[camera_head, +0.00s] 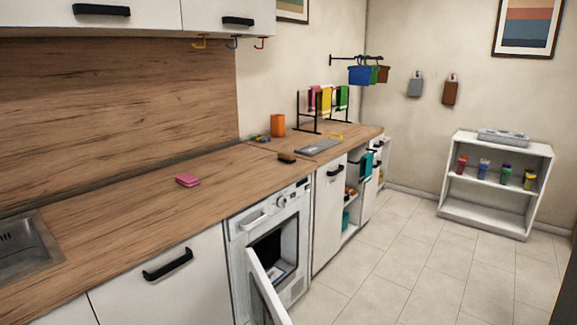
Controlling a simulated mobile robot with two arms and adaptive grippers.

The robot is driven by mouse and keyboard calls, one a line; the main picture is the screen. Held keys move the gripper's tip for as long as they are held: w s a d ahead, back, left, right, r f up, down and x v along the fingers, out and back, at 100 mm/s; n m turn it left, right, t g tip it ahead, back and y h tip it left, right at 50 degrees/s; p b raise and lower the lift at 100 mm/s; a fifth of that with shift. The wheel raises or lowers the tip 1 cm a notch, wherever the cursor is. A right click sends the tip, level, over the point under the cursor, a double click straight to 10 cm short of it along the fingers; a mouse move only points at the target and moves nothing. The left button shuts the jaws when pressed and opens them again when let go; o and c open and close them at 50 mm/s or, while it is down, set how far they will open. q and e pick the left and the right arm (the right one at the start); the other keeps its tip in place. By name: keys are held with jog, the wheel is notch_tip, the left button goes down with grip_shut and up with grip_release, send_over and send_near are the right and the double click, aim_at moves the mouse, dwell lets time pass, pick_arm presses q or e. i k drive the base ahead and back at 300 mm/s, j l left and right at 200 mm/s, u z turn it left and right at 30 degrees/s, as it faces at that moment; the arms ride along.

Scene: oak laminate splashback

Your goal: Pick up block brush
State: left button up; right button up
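A small brown and dark block (287,158), which looks like the block brush, lies on the wooden countertop (130,210) near its front edge, above the open appliance. It is small in the picture, so I cannot make out bristles. A pink sponge-like block (187,180) lies on the same countertop, nearer and to the left. Neither of my grippers shows in the head view, and nothing is touching the brush-like block.
The washing machine (240,246) door (266,292) hangs open into the floor space. A grey flat board (318,147), an orange cup (278,125) and a black rack (299,115) stand beyond the block. A white shelf (486,217) stands right. The tiled floor between is clear.

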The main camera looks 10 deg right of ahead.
aim_at(285, 156)
jog(key=u, duration=0.4)
jog(key=k+u, duration=0.15)
jog(key=u, duration=0.65)
jog(key=k+j+u, duration=0.1)
jog(key=u, duration=0.35)
jog(key=i+l+u, duration=0.15)
jog(key=l, duration=1.3)
jog(key=l+u, duration=0.15)
jog(key=l, duration=1.25)
